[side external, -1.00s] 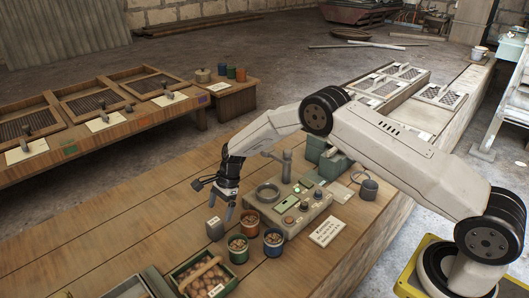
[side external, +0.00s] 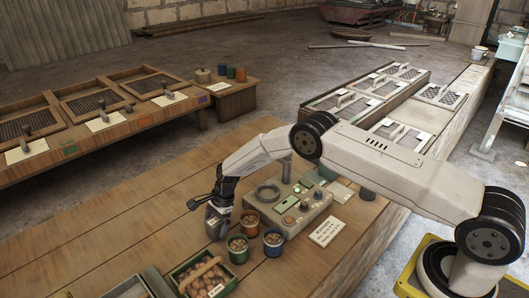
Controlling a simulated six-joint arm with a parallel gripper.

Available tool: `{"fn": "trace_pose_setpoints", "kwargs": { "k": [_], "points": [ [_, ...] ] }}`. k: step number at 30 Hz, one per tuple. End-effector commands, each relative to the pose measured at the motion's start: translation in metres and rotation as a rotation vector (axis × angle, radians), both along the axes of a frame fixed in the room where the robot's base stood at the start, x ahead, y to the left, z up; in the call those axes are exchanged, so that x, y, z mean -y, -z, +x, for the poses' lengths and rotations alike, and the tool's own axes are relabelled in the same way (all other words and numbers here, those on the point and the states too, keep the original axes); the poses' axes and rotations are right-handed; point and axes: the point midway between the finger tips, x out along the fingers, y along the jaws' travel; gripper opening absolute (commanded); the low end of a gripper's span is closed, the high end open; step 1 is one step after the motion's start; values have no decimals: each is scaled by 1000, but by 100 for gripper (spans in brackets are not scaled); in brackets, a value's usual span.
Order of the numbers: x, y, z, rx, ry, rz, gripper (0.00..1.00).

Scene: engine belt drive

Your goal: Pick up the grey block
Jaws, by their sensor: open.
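The grey block (side external: 213,231) stands on the wooden table, left of the red cup. My gripper (side external: 217,219) is pointed down at the block, with its fingers at the block's height. The fingers are open and overlap the block in this view. Part of the block is hidden behind them. I cannot tell whether either finger touches it.
A red cup (side external: 250,225), a green cup (side external: 238,258) and a blue cup (side external: 273,252) with brown contents stand close by on the right. A green crate (side external: 203,272) is in front. A control box (side external: 302,210) stands behind the cups. The table (side external: 120,225) is clear to the left.

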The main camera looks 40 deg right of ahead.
Motion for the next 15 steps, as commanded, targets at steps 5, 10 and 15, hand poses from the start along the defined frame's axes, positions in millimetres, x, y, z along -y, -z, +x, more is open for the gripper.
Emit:
{"fn": "trace_pose_setpoints", "kwargs": {
  "k": [5,10,15],
  "points": [
    [-4,9,0,1,0,0,100],
    [-4,10,0,1,0,-1,100],
    [-4,10,0,1,0,-1,100]
  ]
}}
